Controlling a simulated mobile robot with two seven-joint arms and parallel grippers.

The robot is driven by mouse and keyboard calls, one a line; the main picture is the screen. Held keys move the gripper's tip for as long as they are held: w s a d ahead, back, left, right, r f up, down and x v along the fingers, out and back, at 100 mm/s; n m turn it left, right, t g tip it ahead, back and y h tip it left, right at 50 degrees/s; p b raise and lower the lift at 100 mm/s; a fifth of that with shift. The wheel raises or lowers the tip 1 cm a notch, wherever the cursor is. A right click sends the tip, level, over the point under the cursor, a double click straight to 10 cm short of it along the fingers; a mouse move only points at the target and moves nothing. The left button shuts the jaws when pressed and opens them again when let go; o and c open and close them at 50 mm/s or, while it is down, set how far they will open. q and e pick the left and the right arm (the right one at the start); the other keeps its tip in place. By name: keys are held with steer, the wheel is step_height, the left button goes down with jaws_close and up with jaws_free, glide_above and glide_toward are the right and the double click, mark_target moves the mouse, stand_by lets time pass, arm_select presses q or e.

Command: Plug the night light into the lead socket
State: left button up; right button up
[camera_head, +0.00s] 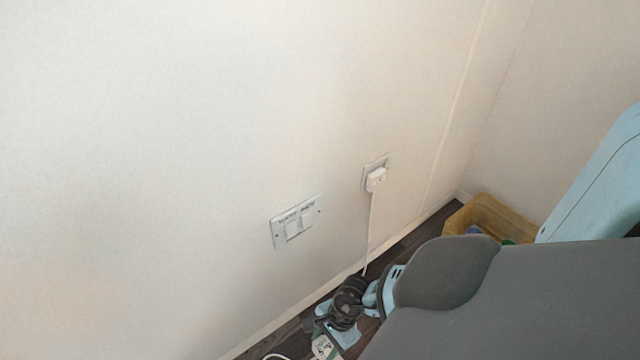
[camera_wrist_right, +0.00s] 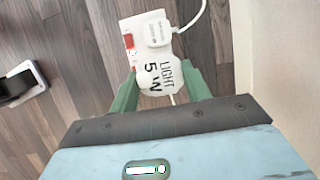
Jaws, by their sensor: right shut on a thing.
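The night light, a white disc printed "LIGHT 5W" (camera_wrist_right: 160,78), is between the green fingers of my right gripper (camera_wrist_right: 160,72), which is shut on it. In the wrist view it overlaps the near end of the white lead socket (camera_wrist_right: 141,44), which has red switches. I cannot tell whether it touches the socket or is above it; its pins are hidden. A white plug (camera_wrist_right: 157,28) sits in the socket's far end. In the head view my right gripper (camera_head: 322,343) is low by the wall, partly hidden by my arm. My left gripper is not in view.
A white plug (camera_head: 376,178) is in the wall socket, its cord hanging to the dark wood floor (camera_wrist_right: 70,40). A switch plate (camera_head: 297,221) is on the wall. A yellow crate (camera_head: 520,215) stands in the corner. A dark object (camera_wrist_right: 20,82) is left in the wrist view.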

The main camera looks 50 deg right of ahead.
mark_target(325, 352)
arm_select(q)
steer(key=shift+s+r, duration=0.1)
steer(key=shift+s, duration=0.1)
